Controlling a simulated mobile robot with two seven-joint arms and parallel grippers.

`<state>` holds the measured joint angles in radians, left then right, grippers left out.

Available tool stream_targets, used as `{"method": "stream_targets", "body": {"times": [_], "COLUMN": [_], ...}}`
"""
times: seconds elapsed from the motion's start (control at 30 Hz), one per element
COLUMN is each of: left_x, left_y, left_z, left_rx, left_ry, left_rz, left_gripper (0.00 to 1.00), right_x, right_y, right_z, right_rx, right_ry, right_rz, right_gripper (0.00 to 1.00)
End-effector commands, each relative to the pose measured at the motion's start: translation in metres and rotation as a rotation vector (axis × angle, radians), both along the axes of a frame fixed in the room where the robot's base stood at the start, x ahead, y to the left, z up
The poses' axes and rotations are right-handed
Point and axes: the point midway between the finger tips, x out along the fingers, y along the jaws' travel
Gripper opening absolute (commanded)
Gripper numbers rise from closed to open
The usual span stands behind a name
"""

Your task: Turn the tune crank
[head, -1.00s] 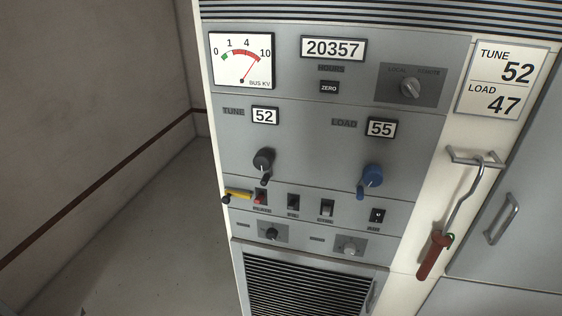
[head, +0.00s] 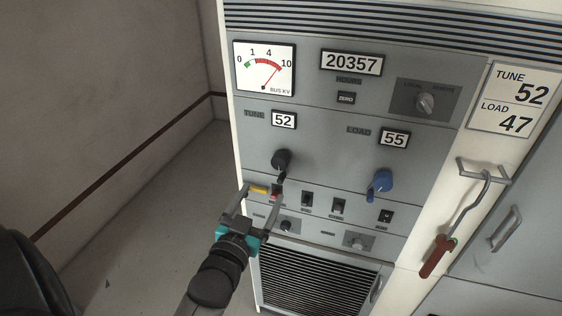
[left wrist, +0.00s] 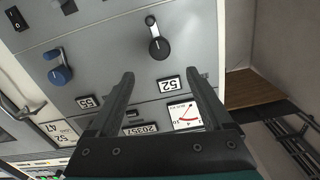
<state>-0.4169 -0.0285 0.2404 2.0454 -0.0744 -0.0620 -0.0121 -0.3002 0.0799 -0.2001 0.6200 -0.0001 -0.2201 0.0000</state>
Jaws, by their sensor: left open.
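The tune crank (head: 281,158) is a black knob with a handle hanging down, under the tune counter (head: 284,120) reading 52. The crank also shows in the left wrist view (left wrist: 158,45), where the picture is upside down. My left gripper (head: 264,188) is open and empty, just below and left of the crank in the head view. In the left wrist view its two fingers (left wrist: 160,76) are spread, with the crank beyond the tips, roughly between them. I see no contact. My right gripper is not in view.
The blue load crank (head: 380,184) hangs right of the tune crank, under a counter (head: 394,138) reading 55. A card (head: 514,98) reads tune 52, load 47. A red-handled hook (head: 434,255) hangs at right.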

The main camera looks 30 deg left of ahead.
Motion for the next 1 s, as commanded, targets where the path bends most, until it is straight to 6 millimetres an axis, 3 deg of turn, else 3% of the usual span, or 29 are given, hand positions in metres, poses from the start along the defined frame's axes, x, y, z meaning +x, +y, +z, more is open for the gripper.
{"method": "stream_targets", "body": {"times": [0.6,0.8,1.0], "left_x": [0.095,0.117,0.126], "left_y": [0.022,0.028,0.03], "left_z": [0.0,0.0,0.0], "left_rx": [-0.001,0.0,-0.001], "left_ry": [0.0,0.0,0.001], "left_rz": [-0.001,-0.001,-0.001], "left_gripper": [0.83,0.83,0.83], "right_x": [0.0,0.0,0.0], "right_y": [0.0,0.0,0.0], "right_z": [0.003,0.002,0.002], "right_rx": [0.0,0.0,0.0], "right_ry": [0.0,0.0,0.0], "right_rz": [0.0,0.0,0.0], "right_gripper": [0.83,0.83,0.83]}}
